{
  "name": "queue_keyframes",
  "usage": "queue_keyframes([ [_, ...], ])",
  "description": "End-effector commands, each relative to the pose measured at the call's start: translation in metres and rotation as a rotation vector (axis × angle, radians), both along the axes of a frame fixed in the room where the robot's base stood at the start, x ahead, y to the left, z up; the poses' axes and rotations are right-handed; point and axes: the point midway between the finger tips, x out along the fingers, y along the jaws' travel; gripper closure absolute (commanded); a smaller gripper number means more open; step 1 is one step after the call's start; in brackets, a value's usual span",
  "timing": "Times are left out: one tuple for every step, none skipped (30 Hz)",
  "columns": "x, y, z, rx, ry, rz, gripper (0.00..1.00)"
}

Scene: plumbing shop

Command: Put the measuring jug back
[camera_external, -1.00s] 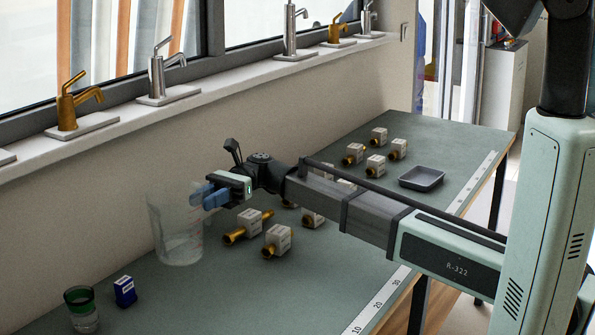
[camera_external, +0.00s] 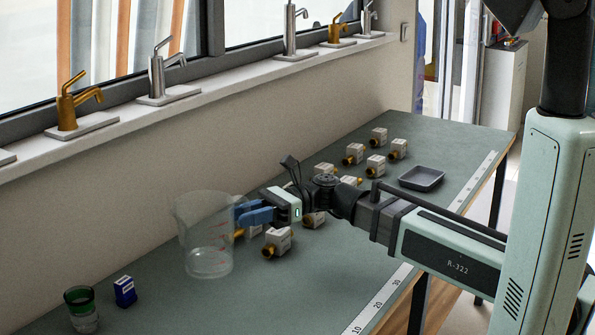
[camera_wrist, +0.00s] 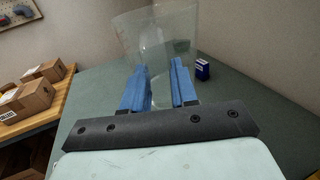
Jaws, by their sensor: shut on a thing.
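The measuring jug (camera_external: 206,240) is clear, with red marks on its side, and it stands upright at the left half of the green bench. My gripper (camera_external: 240,214) has blue fingers and reaches the jug from the right. The fingers are shut on the jug's near side, which also shows in the wrist view, where the jug (camera_wrist: 155,35) rises between and beyond the blue fingers (camera_wrist: 158,85). I cannot tell whether the jug's base touches the bench or hangs just above it.
Several white boxed brass valves (camera_external: 277,240) stand right of and behind the jug. A grey tray (camera_external: 421,178) is at the far right. A green-rimmed glass (camera_external: 82,312) and a small blue box (camera_external: 124,291) are front left. Cardboard boxes (camera_wrist: 27,100) sit on a wooden surface.

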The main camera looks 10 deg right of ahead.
Motion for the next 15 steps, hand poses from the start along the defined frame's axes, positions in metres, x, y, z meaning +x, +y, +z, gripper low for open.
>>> queue_keyframes([
  [0.000,0.000,-0.006,0.000,0.003,-0.001,1.00],
  [0.000,0.000,-0.010,-0.001,0.004,-0.001,1.00],
  [0.000,0.000,-0.015,0.000,0.003,-0.001,1.00],
  [0.000,0.000,-0.020,0.000,0.003,-0.001,1.00],
  [0.000,0.000,-0.024,-0.001,0.003,0.000,1.00],
  [0.000,0.000,-0.028,0.000,0.003,0.000,1.00],
  [0.000,0.000,-0.032,0.000,0.003,0.000,1.00],
  [0.000,0.000,-0.035,0.000,0.002,0.000,1.00],
  [0.000,0.000,-0.039,0.000,0.003,0.000,1.00],
  [0.000,0.000,-0.042,0.000,0.003,0.000,1.00],
  [0.000,0.000,-0.044,0.000,0.002,0.000,1.00],
  [0.000,0.000,-0.046,0.000,0.002,0.000,1.00],
  [0.000,0.000,-0.048,0.001,0.001,0.000,1.00],
  [0.000,0.000,-0.049,0.001,0.001,0.000,1.00],
  [0.000,0.000,-0.050,0.002,0.001,0.001,1.00],
])
